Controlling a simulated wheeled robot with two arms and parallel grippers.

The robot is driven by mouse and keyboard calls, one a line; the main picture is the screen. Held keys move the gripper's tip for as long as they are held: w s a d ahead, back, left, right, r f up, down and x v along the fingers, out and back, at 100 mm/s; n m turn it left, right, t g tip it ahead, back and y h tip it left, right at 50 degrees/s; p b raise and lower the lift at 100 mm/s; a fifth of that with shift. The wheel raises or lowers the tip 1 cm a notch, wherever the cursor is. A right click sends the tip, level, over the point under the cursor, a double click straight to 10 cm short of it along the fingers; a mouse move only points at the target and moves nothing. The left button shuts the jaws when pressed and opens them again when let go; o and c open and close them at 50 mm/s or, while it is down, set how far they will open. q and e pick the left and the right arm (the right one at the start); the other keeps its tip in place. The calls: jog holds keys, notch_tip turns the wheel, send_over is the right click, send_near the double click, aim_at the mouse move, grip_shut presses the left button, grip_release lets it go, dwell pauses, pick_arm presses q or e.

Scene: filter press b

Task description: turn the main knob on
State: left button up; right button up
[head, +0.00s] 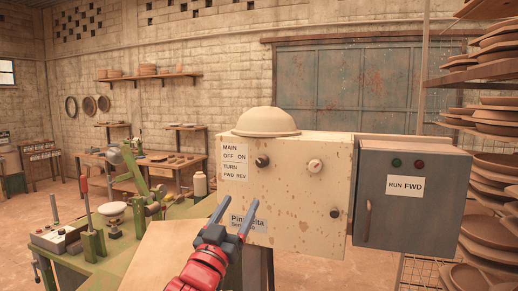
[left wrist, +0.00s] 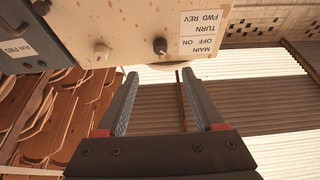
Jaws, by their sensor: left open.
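The main knob (head: 262,160) is a small dark knob on the beige, rust-spotted box (head: 290,224), just right of the label (head: 234,162) reading MAIN OFF ON, TURN FWD REV. It also shows upside down in the left wrist view (left wrist: 160,46), where the label (left wrist: 200,33) sits beside it. Its pointing direction is too small to tell. My left gripper (head: 242,199) is open and empty, in front of and below the knob in the head view. In the left wrist view the gap between its fingers (left wrist: 160,75) lines up with the knob, apart from it. My right gripper is out of view.
A pale knob (head: 315,166) and a lower dark knob (head: 335,213) are on the same face. A domed cover (head: 266,122) tops the box. A grey RUN FWD cabinet (head: 412,200) adjoins it right, near racks of plates (head: 490,172). A green bench (head: 80,262) stands left.

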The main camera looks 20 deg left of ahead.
aim_at(260, 165)
pick_arm(q)
jog(key=p+x, duration=0.5)
jog(key=x, duration=0.9)
jog(key=shift+w+r, duration=0.15)
jog(key=shift+w, duration=0.05)
grip_shut()
